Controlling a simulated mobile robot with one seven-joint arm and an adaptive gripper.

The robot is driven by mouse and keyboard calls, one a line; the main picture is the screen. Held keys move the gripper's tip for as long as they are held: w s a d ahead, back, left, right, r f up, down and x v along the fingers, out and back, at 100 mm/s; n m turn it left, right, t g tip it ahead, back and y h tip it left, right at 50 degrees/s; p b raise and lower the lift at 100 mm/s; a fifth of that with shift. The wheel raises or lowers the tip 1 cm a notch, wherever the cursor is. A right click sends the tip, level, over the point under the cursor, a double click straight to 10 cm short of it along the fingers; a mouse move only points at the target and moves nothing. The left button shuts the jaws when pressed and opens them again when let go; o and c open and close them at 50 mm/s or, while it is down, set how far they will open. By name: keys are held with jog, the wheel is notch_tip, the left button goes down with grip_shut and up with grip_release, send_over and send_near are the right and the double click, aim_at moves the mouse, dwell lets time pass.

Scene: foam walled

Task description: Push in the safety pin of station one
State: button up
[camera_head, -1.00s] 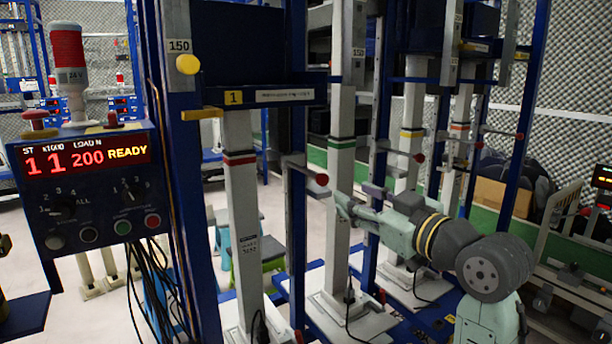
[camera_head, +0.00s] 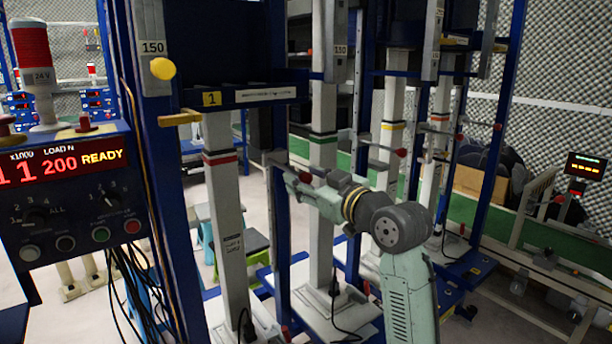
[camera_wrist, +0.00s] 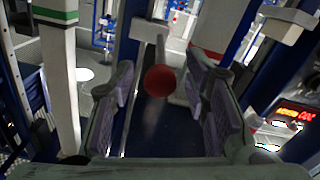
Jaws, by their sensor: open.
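The safety pin of station one has a round red knob (camera_head: 305,178) on a grey rod, sticking out from the blue frame beside the white post (camera_head: 226,200) under the yellow "1" label (camera_head: 211,98). My gripper (camera_head: 291,184) is beside the knob in the head view; its fingers look small there. In the wrist view my gripper (camera_wrist: 162,92) is open, a padded finger on each side. The red knob (camera_wrist: 160,81) shows between the fingers, apart from both, with its rod behind it. I cannot tell how deep between them it sits.
A control box (camera_head: 75,190) with a lit READY display stands at left. A white post with a green band (camera_head: 323,138) stands close behind my gripper. Another red-knobbed pin (camera_head: 402,153) is further right. Cables hang by the box.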

jog(key=shift+w+a, duration=0.1)
jog(key=shift+c, duration=0.3)
grip_shut()
dwell(0.6)
